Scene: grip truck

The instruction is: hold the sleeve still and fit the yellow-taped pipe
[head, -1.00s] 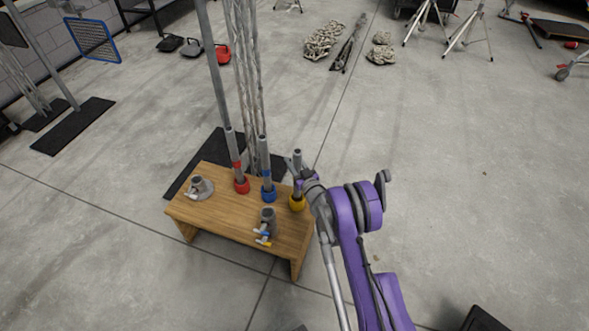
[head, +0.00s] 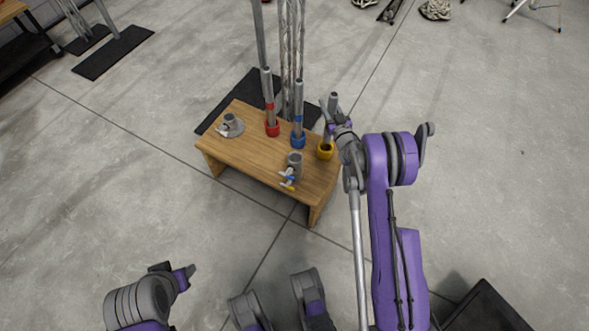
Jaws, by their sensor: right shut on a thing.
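A grey pipe (head: 333,102) stands upright at the bench's right end, over the yellow holder (head: 325,153). My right gripper (head: 335,121) is shut on this pipe; its tape is not clearly visible. I cannot tell whether the pipe's lower end is still in the holder. The short grey sleeve (head: 295,160) stands upright near the bench's front edge, with blue-tipped and yellow-tipped wing handles. It is left of the pipe and apart from my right gripper. My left gripper (head: 188,274) is at the lower left, away from the bench; its jaw gap is unclear.
The wooden bench (head: 250,150) also holds a pipe in a red holder (head: 272,129), a pipe in a blue holder (head: 298,140) and a grey socket on a round base (head: 231,124). A truss (head: 290,55) rises behind. Floor left of the bench is clear.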

